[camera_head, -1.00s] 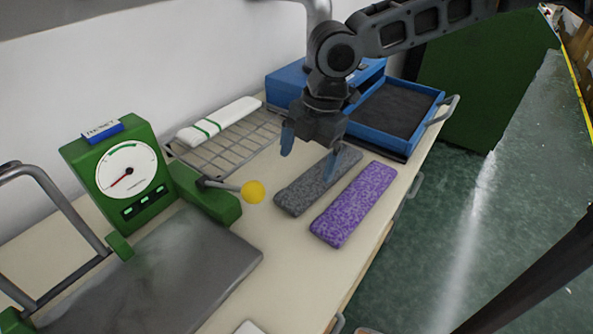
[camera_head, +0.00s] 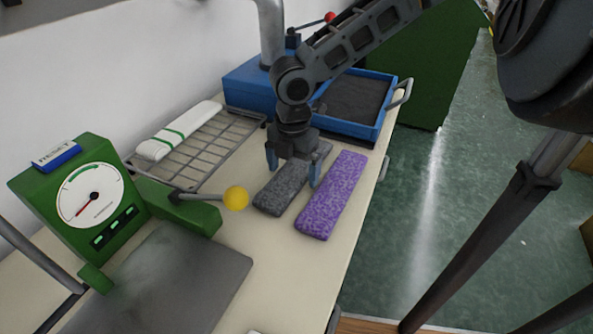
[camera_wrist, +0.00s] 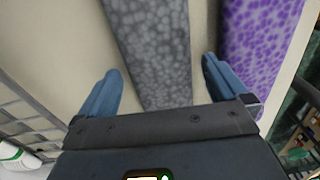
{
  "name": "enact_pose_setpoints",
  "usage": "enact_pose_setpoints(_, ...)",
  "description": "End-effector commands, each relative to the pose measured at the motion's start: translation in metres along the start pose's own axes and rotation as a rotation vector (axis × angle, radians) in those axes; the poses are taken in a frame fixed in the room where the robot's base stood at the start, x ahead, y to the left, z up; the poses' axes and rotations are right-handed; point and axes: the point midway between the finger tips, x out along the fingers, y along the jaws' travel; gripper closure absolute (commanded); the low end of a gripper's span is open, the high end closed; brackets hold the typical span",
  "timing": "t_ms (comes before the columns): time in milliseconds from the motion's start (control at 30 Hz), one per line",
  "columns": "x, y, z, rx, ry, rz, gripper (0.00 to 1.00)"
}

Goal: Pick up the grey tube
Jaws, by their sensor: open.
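The grey tube (camera_head: 281,194) is a flat, speckled knitted piece lying on the cream table, to the left of a purple one. My gripper (camera_head: 293,171) is over it, with blue fingers apart, one on each side of the tube's width. In the wrist view the grey tube (camera_wrist: 155,50) runs between the two open fingertips (camera_wrist: 160,80), and nothing is gripped. The right finger is in the gap between the grey tube and the purple piece. The far part of the grey tube is partly hidden behind my gripper in the head view.
The purple piece (camera_head: 331,197) lies close on the right. A wire rack (camera_head: 197,151) with a white green-banded piece (camera_head: 178,131) is at the left. A green dial machine (camera_head: 80,205) with a yellow-knobbed lever (camera_head: 236,198) stands nearer. A blue tray (camera_head: 375,131) is behind.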

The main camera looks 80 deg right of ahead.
Motion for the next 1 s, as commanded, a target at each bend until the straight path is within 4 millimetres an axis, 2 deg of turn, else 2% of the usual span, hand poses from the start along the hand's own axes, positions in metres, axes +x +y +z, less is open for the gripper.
enact_pose_setpoints(267,0.0023,0.0001,-0.0002,0.0,0.0,0.001,0.01)
enact_pose_setpoints(833,0.0021,0.0001,-0.0003,0.0,0.0,0.001,0.55)
enact_pose_setpoints(1000,0.0021,0.0001,-0.0003,0.0,0.0,0.001,0.55)
